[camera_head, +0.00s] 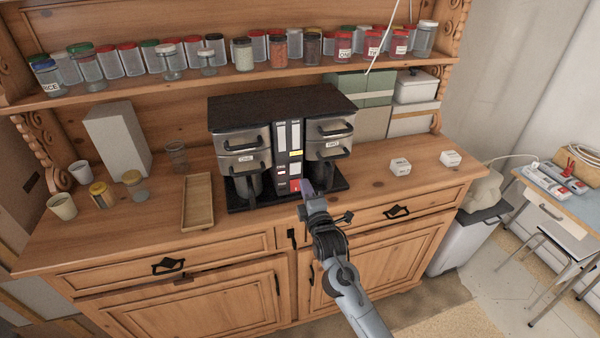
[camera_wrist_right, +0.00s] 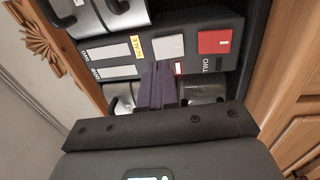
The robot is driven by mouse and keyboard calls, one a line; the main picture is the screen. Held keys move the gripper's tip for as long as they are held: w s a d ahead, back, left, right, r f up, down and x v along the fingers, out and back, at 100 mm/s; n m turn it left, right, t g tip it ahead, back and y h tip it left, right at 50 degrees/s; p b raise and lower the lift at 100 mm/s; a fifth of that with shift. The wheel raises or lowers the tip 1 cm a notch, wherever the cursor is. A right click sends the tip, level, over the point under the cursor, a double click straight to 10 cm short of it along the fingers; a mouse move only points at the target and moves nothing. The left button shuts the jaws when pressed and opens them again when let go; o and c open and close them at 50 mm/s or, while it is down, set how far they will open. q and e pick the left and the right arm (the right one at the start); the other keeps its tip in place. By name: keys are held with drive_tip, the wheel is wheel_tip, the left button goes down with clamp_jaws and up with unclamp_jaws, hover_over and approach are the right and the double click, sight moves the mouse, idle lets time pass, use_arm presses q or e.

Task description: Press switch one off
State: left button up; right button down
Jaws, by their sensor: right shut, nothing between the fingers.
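The coffee machine (camera_head: 282,103) stands on the dresser top with a dark central panel (camera_head: 280,160) between two metal brewing units. A red switch (camera_head: 295,184) shows low on the panel; the wrist view shows a large red switch (camera_wrist_right: 215,42) with a small white mark. My left gripper is not in view.
A wooden tray (camera_head: 197,202), cups (camera_head: 62,207) and small jars (camera_head: 134,184) stand left of the machine. A shelf of jars (camera_head: 244,54) runs above. The counter at the right is mostly clear.

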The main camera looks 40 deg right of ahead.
sight(297, 166)
drive_tip(key=shift+x, duration=3.1)
